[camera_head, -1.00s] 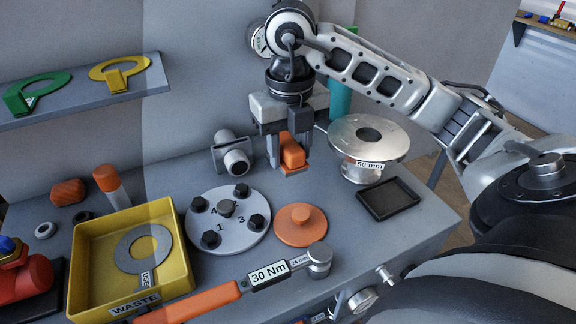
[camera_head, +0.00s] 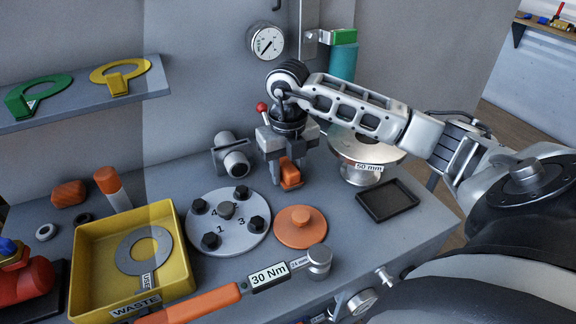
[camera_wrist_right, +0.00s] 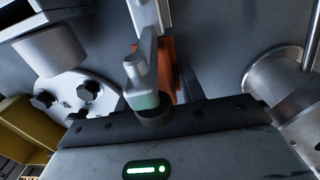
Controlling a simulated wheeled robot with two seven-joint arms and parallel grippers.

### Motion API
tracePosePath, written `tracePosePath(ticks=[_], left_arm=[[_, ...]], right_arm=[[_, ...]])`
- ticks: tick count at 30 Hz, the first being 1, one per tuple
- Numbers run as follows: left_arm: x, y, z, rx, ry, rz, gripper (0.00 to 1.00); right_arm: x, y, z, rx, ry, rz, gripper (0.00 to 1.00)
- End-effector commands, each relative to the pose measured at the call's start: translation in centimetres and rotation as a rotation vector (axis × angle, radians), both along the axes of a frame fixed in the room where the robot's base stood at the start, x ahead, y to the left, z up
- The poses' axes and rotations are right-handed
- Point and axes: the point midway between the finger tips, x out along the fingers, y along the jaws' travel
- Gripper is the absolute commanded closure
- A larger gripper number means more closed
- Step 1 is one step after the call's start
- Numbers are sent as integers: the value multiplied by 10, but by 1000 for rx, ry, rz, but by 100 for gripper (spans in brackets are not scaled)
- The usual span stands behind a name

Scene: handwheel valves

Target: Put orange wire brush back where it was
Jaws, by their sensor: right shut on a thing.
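The orange wire brush (camera_head: 290,174) is between the fingers of my right gripper (camera_head: 288,178). The gripper points down and is shut on it, at the back of the grey bench, right of the grey pipe fitting (camera_head: 233,157). The brush is low near the bench top; I cannot tell whether it touches. In the right wrist view a strip of the orange brush (camera_wrist_right: 168,68) shows, partly hidden by a grey part in front. My left gripper is not in view.
The round plate (camera_head: 229,222) with black bolts and an orange disc (camera_head: 300,227) lie in front. A metal flange (camera_head: 366,152) marked 50 mm and a black tray (camera_head: 388,200) are to the right. A yellow waste bin (camera_head: 177,280) and torque wrench (camera_head: 205,302) are nearer.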

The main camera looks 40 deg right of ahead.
Motion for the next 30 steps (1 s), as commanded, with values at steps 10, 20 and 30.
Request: tracePosePath(ticks=[10,20,30], left_arm=[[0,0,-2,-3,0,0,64],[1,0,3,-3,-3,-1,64],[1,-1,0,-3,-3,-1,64]], right_arm=[[0,0,-2,0,-1,-1,39],[0,0,3,0,-1,-1,39],[1,0,62,0,-8,-1,39]])
